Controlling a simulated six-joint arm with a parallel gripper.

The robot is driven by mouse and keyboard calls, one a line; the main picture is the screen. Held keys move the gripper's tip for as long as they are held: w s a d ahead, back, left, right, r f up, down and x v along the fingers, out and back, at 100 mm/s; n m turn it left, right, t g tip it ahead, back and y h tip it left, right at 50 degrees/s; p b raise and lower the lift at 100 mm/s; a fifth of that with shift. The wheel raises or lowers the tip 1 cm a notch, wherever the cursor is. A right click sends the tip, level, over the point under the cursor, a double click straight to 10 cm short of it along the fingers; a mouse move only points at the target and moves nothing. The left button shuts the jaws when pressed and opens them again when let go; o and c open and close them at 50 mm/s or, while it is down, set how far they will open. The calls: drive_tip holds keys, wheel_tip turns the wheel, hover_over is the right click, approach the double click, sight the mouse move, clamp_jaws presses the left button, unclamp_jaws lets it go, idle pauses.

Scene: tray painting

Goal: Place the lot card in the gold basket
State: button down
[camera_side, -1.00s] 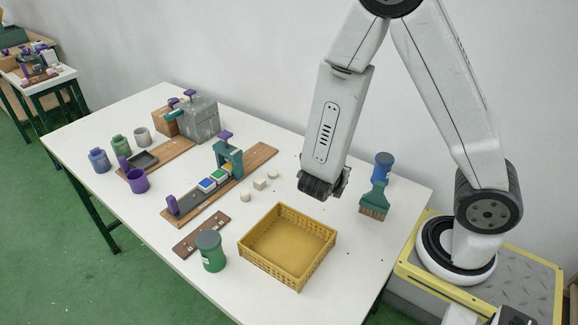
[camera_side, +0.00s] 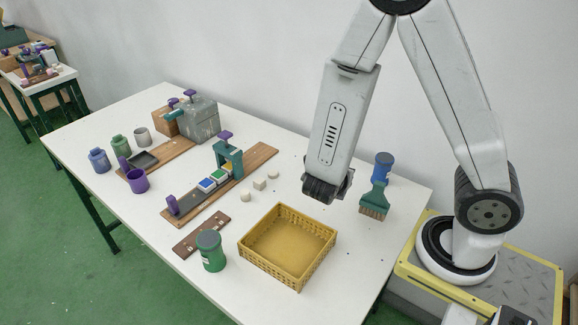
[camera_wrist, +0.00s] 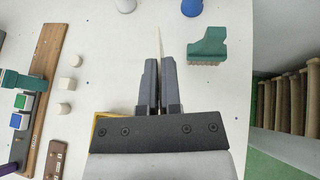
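The gold basket (camera_side: 270,268) stands on the white table near its front edge and looks empty. A sliver of it shows behind my gripper mount in the wrist view (camera_wrist: 99,122). My gripper (camera_side: 323,193) is above the table, up and to the right of the basket in the side view. In the wrist view, the two dark fingers (camera_wrist: 159,62) are nearly together on a thin pale strip, which looks like the lot card (camera_wrist: 158,42) seen edge-on. The card's face is not visible, and I cannot make the card out in the side view.
A teal brush (camera_side: 374,200) and a blue jar (camera_side: 384,167) stand right of my gripper. A green jar (camera_side: 211,252) and a small brown plate (camera_side: 201,236) are left of the basket. Pale blocks (camera_side: 260,184) and a wooden board with colored blocks (camera_side: 262,155) lie farther left.

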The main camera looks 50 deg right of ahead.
drive_tip(key=w+a+f+n+t+y, duration=0.2)
drive_tip(key=a+n+t, duration=0.1)
drive_tip(key=a, duration=0.4)
drive_tip(key=w+a+f+n+t+y, duration=0.1)
drive_tip(key=w+a+f+n+t, duration=0.15)
drive_tip(key=a, duration=0.35)
drive_tip(key=n, duration=0.1)
hover_over(289, 252)
drive_tip(key=shift+f+t, duration=0.25)
drive_tip(key=shift+f, duration=1.6)
drive_tip(key=shift+f, duration=0.15)
drive_tip(key=shift+f, duration=1.9)
drive_tip(key=shift+f, duration=0.1)
drive_tip(key=c, duration=0.8)
unclamp_jaws()
